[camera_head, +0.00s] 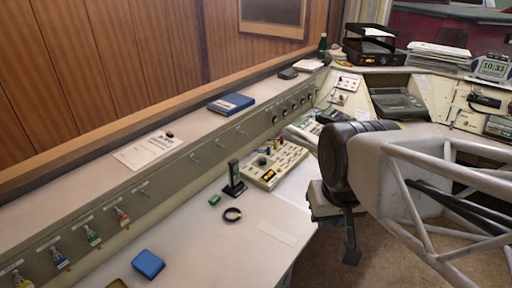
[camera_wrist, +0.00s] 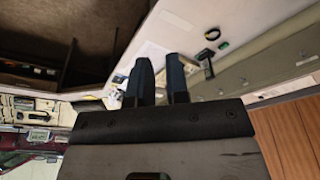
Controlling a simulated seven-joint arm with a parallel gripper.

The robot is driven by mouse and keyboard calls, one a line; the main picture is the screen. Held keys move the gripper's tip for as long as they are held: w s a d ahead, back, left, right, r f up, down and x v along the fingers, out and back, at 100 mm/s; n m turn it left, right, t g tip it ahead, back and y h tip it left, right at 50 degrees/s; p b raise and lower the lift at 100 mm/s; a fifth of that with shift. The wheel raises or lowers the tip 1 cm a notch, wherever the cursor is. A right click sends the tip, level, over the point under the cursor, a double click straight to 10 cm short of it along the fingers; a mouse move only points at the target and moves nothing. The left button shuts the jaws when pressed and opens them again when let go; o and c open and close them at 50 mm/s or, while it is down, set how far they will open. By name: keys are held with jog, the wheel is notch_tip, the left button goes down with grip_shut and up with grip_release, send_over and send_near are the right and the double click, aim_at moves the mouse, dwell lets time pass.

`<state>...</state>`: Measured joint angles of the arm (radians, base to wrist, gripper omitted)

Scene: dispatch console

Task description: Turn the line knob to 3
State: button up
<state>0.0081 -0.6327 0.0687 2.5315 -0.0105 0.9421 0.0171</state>
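A cream control panel (camera_head: 285,157) with rows of buttons, a small orange display and a few dark knobs sits on the desk in the middle of the head view. A row of round dark knobs (camera_head: 293,105) lies on the upright face behind it. The labels are too small to read, so I cannot tell which is the line knob or where it points. My gripper (camera_head: 350,252) hangs to the right of the panel, apart from it, over the desk edge and floor. In the wrist view my gripper (camera_wrist: 160,66) has its two fingers apart with nothing between them.
A black upright handset on a stand (camera_head: 234,180), a green block (camera_head: 214,199), a black ring (camera_head: 232,214) and a blue box (camera_head: 148,264) stand on the desk. A blue book (camera_head: 231,103) lies on the ledge. Keys with coloured tags (camera_head: 122,216) hang at the left.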

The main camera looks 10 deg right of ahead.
jog(key=o, duration=0.5)
jog(key=shift+w+r, duration=0.1)
jog(key=shift+w, duration=0.3)
jog(key=shift+c, duration=0.2)
jog(key=o, duration=0.3)
jog(key=shift+n+g, duration=0.3)
jog(key=shift+g, duration=0.1)
jog(key=w, duration=0.5)
jog(key=w+r, duration=0.1)
jog(key=w, duration=0.5)
jog(key=w+r, duration=0.1)
jog(key=w, duration=0.4)
jog(key=shift+w+a, duration=0.2)
jog(key=shift+w, duration=0.2)
jog(key=n+g, duration=0.1)
jog(key=g, duration=0.1)
send_over(263, 159)
jog(key=shift+y, duration=0.4)
jog(key=f, duration=2.6)
jog(key=shift+s+d, duration=0.3)
jog(key=shift+s, duration=0.05)
jog(key=shift+w+f, duration=0.4)
jog(key=shift+f, duration=0.1)
jog(key=shift+a+f, duration=0.2)
jog(key=shift+f, duration=3.7)
